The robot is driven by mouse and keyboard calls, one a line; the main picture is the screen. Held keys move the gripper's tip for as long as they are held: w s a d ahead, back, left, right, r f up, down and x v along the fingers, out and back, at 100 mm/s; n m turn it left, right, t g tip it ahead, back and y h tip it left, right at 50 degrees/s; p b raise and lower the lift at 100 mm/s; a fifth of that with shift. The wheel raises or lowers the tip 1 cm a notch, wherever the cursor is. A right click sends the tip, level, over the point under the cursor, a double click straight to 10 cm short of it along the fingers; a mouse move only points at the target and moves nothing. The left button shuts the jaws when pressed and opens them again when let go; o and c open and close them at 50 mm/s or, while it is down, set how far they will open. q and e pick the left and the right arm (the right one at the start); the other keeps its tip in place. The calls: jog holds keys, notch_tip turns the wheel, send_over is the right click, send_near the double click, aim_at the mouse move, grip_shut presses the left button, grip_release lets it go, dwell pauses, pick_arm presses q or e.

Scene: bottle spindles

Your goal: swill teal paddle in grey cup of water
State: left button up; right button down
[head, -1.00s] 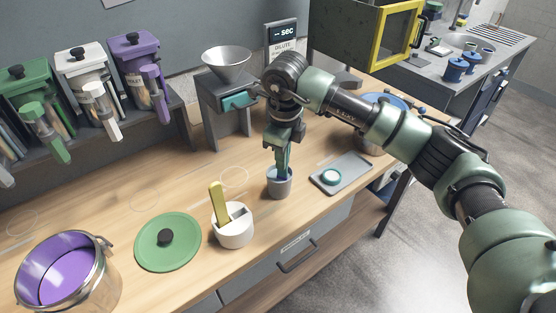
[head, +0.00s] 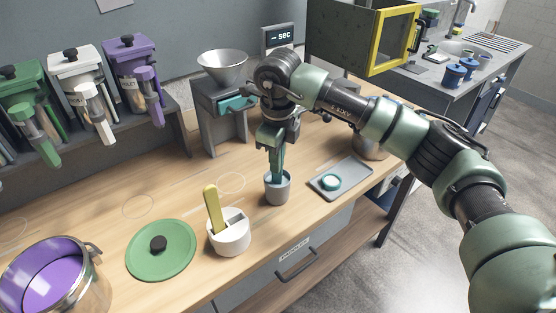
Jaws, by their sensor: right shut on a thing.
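The grey cup (head: 278,193) stands upright on the wooden counter, near its front edge. My right gripper (head: 273,146) is above the cup, pointing down, and is shut on the teal paddle (head: 277,170). The paddle hangs roughly upright, with its lower end inside the cup. The gripper partly hides the paddle's upper part, and the cup wall hides its lower tip. A bluish surface shows inside the cup. My left gripper is out of view.
A white holder (head: 230,241) with a yellow paddle (head: 213,208) stands left of the cup. A grey tray (head: 354,172) with a teal ring-like piece lies to its right. A green lid (head: 178,262) and a metal pot (head: 92,291) are farther left. A funnel stand (head: 207,127) stands behind.

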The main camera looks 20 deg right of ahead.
jog(key=shift+d, duration=0.1)
jog(key=shift+r+p, duration=0.45)
jog(key=shift+r, duration=0.25)
jog(key=shift+s+r+p, duration=0.2)
jog(key=shift+r+p, duration=0.6)
jog(key=shift+r, duration=0.75)
jog(key=shift+s+r+p, duration=0.2)
jog(key=shift+r+p, duration=0.55)
jog(key=shift+r, duration=0.75)
